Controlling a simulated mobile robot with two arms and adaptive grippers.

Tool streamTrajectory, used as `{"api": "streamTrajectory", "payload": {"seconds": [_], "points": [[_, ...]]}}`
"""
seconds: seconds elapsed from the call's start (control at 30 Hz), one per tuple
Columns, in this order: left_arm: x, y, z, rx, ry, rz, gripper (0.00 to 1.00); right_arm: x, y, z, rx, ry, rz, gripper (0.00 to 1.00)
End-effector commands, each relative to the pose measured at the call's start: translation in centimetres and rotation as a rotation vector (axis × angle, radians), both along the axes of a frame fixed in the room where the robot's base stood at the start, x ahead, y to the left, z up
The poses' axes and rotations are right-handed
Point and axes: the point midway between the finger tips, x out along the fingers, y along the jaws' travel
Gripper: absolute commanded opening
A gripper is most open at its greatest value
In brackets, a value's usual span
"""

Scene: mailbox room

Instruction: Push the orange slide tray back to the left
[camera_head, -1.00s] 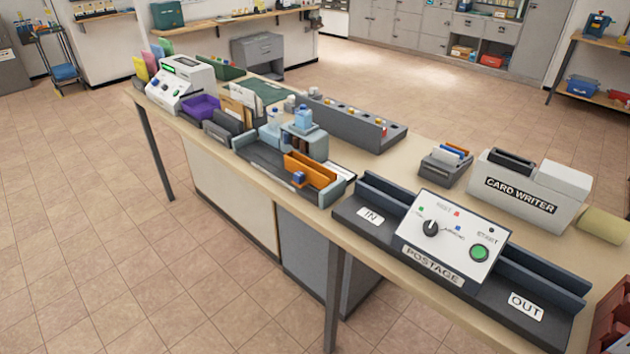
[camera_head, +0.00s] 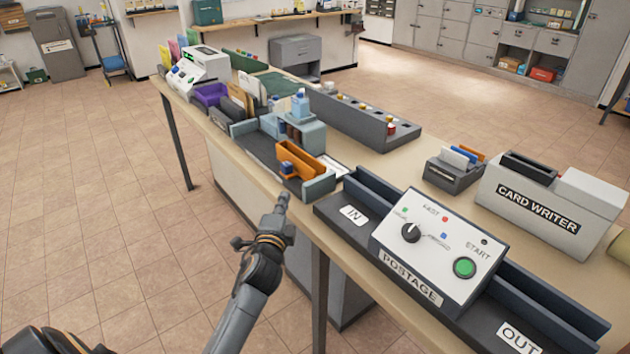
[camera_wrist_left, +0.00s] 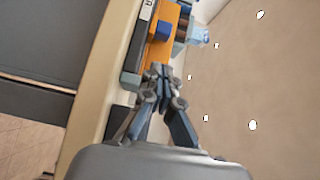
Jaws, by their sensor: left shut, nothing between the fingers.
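The orange slide tray (camera_head: 303,164) sits at the right end of its dark track on the table, with a small blue block (camera_head: 287,168) on its front. In the left wrist view the orange tray (camera_wrist_left: 163,42) shows beyond the fingers, with the blue block (camera_wrist_left: 163,31) at its edge. My left gripper (camera_head: 281,199) is shut and empty, in front of the table edge, just short of the tray and apart from it in the head view. In the left wrist view the closed fingertips (camera_wrist_left: 158,70) point toward the tray. My right gripper is not in view.
A light blue stamping unit (camera_head: 300,130) stands left of the tray on the track. The postage machine (camera_head: 435,250) with its IN chute stands to the right.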

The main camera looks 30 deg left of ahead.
Motion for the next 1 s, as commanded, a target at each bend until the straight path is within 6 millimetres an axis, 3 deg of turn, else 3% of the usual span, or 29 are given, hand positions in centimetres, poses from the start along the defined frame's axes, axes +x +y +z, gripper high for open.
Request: {"api": "streamTrajectory", "payload": {"seconds": [0.27, 0.6, 1.0], "points": [[3.0, 1.1, 0.2, 0.014, -0.003, -0.005, 0.0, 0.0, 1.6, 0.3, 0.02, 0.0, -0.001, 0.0], [8.1, 3.3, 0.0, 0.011, -0.001, -0.005, 0.0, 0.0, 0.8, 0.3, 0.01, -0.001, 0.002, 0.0], [9.5, 3.8, 0.0, 0.011, -0.001, -0.007, 0.0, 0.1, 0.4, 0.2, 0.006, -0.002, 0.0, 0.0]]}}
